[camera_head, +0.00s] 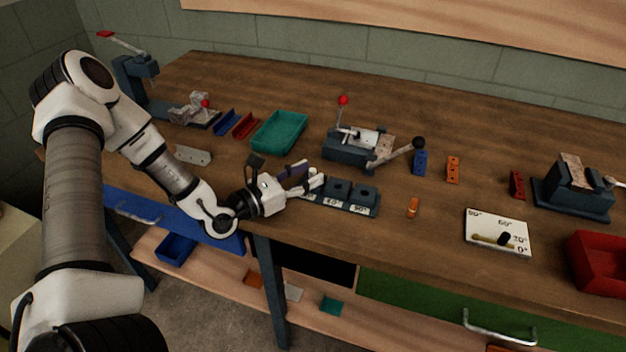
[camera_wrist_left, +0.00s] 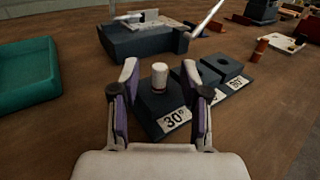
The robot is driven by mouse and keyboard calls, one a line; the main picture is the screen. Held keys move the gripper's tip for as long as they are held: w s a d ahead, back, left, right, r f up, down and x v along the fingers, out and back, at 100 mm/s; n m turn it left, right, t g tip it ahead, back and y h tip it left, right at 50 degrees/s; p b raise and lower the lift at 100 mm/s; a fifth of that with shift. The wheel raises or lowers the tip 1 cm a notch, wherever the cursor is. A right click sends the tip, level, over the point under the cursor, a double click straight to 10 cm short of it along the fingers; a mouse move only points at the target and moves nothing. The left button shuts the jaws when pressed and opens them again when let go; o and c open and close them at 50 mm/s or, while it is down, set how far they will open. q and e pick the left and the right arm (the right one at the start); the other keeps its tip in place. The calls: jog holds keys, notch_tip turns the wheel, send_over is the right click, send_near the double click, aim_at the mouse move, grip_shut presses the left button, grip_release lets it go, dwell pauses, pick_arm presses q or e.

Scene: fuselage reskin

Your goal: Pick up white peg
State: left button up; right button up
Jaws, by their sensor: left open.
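The white peg (camera_wrist_left: 159,75) stands upright in the block labelled 30° (camera_wrist_left: 165,108) in the left wrist view. My left gripper (camera_wrist_left: 164,80) is open, with one finger on each side of the peg and neither visibly touching it. In the head view the left gripper (camera_head: 307,178) is at the left end of the dark block row (camera_head: 348,197), and its fingers hide the peg there. The row's other blocks each have a round hole in the top. My right gripper is not in view.
A clamp fixture with a lever (camera_head: 350,148) stands behind the blocks. A teal tray (camera_head: 279,131) lies to the left. An orange peg (camera_head: 412,208) and a white angle plate (camera_head: 497,232) are to the right. Open tabletop lies between them.

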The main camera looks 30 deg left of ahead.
pick_arm(q)
jog(key=shift+s+a, duration=0.1)
grip_shut()
